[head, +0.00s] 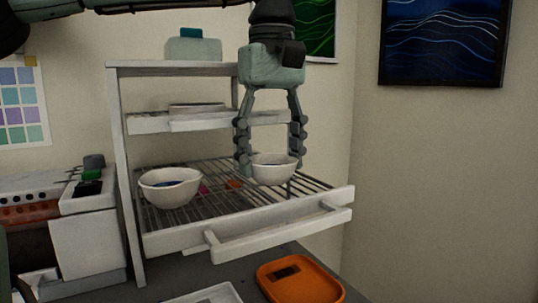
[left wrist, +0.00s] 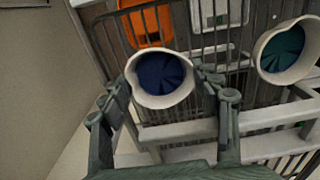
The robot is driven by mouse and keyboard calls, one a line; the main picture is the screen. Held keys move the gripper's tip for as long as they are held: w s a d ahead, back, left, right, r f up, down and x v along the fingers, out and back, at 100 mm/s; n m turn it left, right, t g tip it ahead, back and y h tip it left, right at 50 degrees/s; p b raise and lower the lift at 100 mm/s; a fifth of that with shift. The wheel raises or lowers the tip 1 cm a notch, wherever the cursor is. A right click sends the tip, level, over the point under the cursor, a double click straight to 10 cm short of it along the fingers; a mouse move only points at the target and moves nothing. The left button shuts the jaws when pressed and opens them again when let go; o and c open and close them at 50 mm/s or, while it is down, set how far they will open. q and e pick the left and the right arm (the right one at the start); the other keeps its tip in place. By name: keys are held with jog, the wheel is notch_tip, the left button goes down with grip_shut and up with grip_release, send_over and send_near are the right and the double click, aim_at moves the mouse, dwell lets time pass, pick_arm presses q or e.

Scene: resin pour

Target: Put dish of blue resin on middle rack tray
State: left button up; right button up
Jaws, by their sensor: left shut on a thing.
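My left gripper (head: 270,160) points down over the pulled-out wire rack tray (head: 225,200), shut on a white dish (head: 273,173). In the left wrist view, this dish (left wrist: 162,80) holds dark blue resin, and the fingers grip either side of its rim. The dish is upright, at or just above the bars toward the right side; I cannot tell if it touches them. A second white dish (head: 170,190) sits on the left of the same tray. In the left wrist view, that dish (left wrist: 290,50) holds teal resin. My right gripper is not in view.
A higher rack tray (head: 150,122) holds a shallow item. An orange tray (head: 300,280) and a pale tray (head: 205,294) lie on the surface below the rack. White equipment (head: 85,240) stands left.

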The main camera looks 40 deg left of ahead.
pick_arm(q)
jog(key=shift+s+f, duration=0.1)
jog(key=o, duration=1)
jog(key=shift+o, duration=0.9)
jog(key=shift+r, duration=0.55)
notch_tip(320, 180, up, 11)
jog(key=shift+r, duration=0.15)
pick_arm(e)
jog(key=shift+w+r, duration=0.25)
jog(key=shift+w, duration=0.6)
